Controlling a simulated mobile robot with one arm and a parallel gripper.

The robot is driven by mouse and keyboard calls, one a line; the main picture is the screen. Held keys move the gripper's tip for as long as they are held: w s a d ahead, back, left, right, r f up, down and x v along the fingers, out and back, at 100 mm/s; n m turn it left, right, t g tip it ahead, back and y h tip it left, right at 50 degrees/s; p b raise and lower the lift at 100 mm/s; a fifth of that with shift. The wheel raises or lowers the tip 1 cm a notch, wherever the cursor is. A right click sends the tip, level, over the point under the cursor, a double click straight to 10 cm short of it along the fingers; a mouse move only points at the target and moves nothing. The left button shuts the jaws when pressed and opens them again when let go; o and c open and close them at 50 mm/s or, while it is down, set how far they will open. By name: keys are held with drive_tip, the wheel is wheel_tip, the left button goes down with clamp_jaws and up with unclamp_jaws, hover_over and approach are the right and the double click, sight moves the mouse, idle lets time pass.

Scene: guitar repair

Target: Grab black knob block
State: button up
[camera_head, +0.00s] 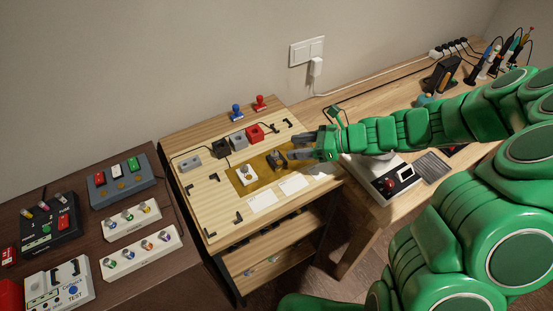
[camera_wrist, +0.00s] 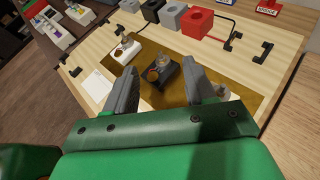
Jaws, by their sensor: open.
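The black knob block (camera_wrist: 159,80) is a dark block with a round top on the brown mat (camera_wrist: 215,80). It sits between and a little beyond my open fingers in the wrist view. My gripper (camera_wrist: 166,80) is open and empty. In the head view, my gripper (camera_head: 289,147) is just right of the black knob block (camera_head: 276,160). A white knob block (camera_head: 247,175) is left of it on the same mat. It also shows in the wrist view (camera_wrist: 125,52), beyond my left finger.
Grey, black and red blocks (camera_head: 254,133) stand behind the mat. Black L-shaped brackets (camera_wrist: 263,54) sit on the wooden board. White cards (camera_head: 262,200) lie in front. A blue and a red stamp-like piece (camera_head: 260,102) stand at the back. A white device (camera_head: 388,184) is to the right.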

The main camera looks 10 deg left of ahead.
sight(275, 153)
drive_tip(key=shift+w+a+f, duration=0.15)
drive_tip(key=shift+w+f, duration=0.05)
drive_tip(key=shift+f, duration=0.05)
drive_tip(key=shift+x, duration=1.1)
drive_tip(key=x, duration=0.3)
drive_tip(key=shift+s+f, duration=0.2)
drive_tip(key=shift+f, duration=0.1)
drive_tip(key=shift+x, duration=1)
clamp_jaws()
drive_tip(key=shift+w, duration=0.1)
drive_tip(key=shift+r, duration=0.1)
